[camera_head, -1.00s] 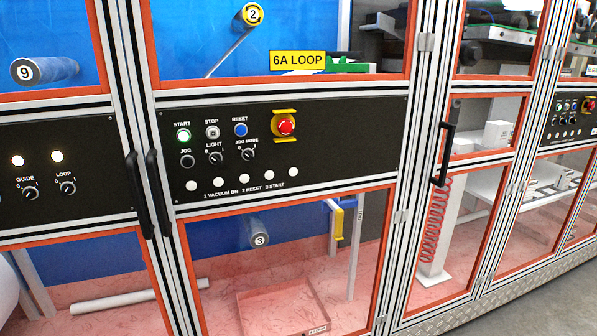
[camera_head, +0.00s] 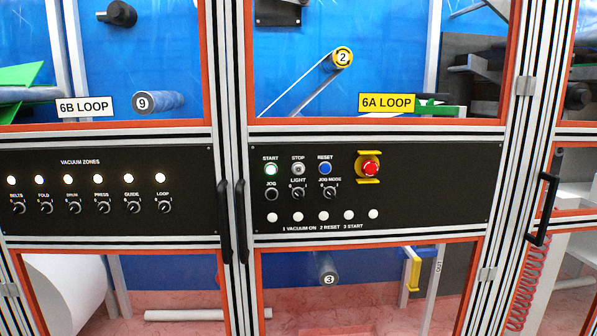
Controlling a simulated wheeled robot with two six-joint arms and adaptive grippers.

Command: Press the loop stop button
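The stop button (camera_head: 298,170) is a small grey round button under the label STOP. It sits on the black control panel (camera_head: 440,200) below the yellow 6A LOOP sign (camera_head: 387,102). A lit green-white start button (camera_head: 271,170) is to its left and a blue reset button (camera_head: 325,169) to its right. A red emergency button (camera_head: 370,168) with yellow guards is farther right. Nothing covers the stop button. Neither of my grippers is in view.
A second black panel (camera_head: 100,222) with vacuum zone knobs and lit lamps is on the left, below the 6B LOOP sign (camera_head: 85,106). Black door handles (camera_head: 222,222) stand upright between the panels. Another black handle (camera_head: 545,205) sticks out at the right.

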